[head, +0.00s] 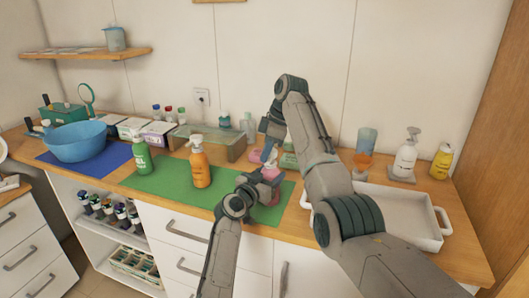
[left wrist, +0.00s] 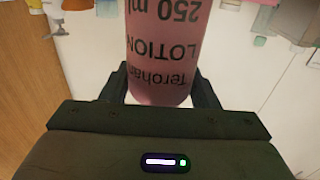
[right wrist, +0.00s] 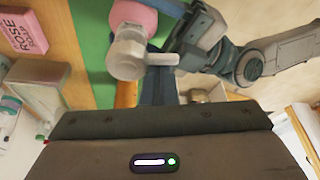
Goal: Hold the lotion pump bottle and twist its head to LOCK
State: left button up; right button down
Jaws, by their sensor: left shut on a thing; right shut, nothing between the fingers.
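The pink lotion pump bottle (head: 268,173) is held over the green mat's right end. It fills the middle of the left wrist view (left wrist: 163,60), its label upside down there. My left gripper (left wrist: 162,88) is shut on the bottle's body, one finger on each side. The pale pump head (right wrist: 128,52) shows in the right wrist view with its nozzle pointing right. My right gripper (right wrist: 157,92) is shut and empty, its fingers close beside the nozzle; I cannot tell whether they touch it. In the head view my arms partly hide the bottle and both grippers.
An orange spray bottle (head: 200,168) and a green bottle (head: 142,156) stand left on the green mat (head: 165,190). A white tray (head: 425,240) lies right, under my right arm.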

jog(key=n, duration=0.2)
jog(key=d+n+g, duration=0.1)
jog(key=n, duration=0.1)
jog(key=d+n, duration=0.1)
jog(key=n, duration=0.1)
jog(key=shift+s+g+h, duration=0.1)
jog(key=shift+g+h, duration=0.2)
jog(key=shift+g, duration=0.1)
jog(key=shift+d, duration=0.4)
jog(key=shift+w+d, duration=0.3)
jog(key=shift+w, duration=0.05)
jog(key=shift+a, duration=0.1)
jog(key=shift+s+a, duration=0.4)
jog(key=shift+a, duration=0.35)
jog(key=w+a+m+t, duration=0.25)
jog(key=a+m, duration=0.35)
jog(key=m, duration=0.4)
jog(key=v, duration=1)
jog(key=shift+s+t, duration=0.35)
